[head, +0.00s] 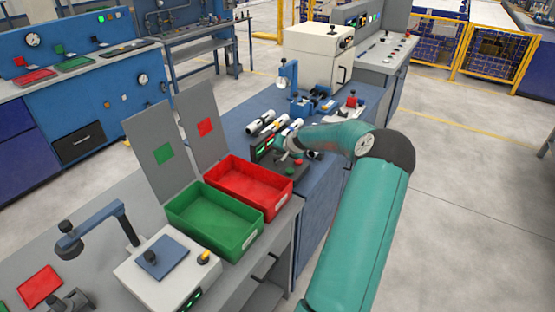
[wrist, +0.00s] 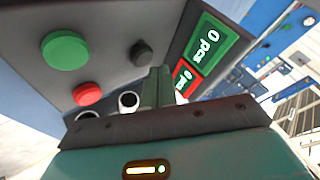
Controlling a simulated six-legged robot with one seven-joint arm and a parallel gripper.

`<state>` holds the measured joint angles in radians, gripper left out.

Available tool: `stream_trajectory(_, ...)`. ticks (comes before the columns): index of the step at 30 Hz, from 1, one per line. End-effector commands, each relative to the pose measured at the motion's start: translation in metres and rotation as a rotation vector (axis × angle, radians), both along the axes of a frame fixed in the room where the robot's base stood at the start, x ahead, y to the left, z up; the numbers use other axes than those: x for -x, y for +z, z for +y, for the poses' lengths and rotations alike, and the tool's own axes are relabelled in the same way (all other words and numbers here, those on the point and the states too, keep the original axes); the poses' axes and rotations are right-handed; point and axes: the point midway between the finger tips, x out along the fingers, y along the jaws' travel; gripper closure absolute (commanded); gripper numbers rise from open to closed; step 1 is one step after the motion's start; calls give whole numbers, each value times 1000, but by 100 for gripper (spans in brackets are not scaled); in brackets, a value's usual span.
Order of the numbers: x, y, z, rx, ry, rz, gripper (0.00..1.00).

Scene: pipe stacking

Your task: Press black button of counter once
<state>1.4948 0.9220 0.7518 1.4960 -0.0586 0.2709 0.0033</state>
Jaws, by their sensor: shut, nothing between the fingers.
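The counter (head: 262,148) stands on the blue workbench in the head view, partly hidden by my arm. In the wrist view its grey panel (wrist: 110,25) fills the upper left. The black button (wrist: 141,53) sits on this panel, near a large green button (wrist: 65,50) and a red button (wrist: 88,94). A green display (wrist: 204,47) and a red display (wrist: 187,78) both read 0 pcs. My gripper (wrist: 158,76) is shut and empty, its tip just below and right of the black button in the picture. I cannot tell whether they touch. In the head view my gripper (head: 285,154) is at the counter.
Two dark round openings with white rims (wrist: 128,101) lie close to my fingers in the wrist view. A red bin (head: 250,187) and a green bin (head: 215,220) stand in front of the counter. White pipes (head: 263,122) lie behind it. Open floor is to the right.

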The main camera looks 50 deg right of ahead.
Motion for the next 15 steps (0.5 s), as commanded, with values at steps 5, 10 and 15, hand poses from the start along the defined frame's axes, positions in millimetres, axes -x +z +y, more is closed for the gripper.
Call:
stream_trajectory(5, 0, 9, 0, 1, -1, -1, 100)
stream_trajectory(10, 0, 24, 0, 2, 0, -1, 100)
stream_trajectory(15, 0, 40, 0, 2, 0, -1, 100)
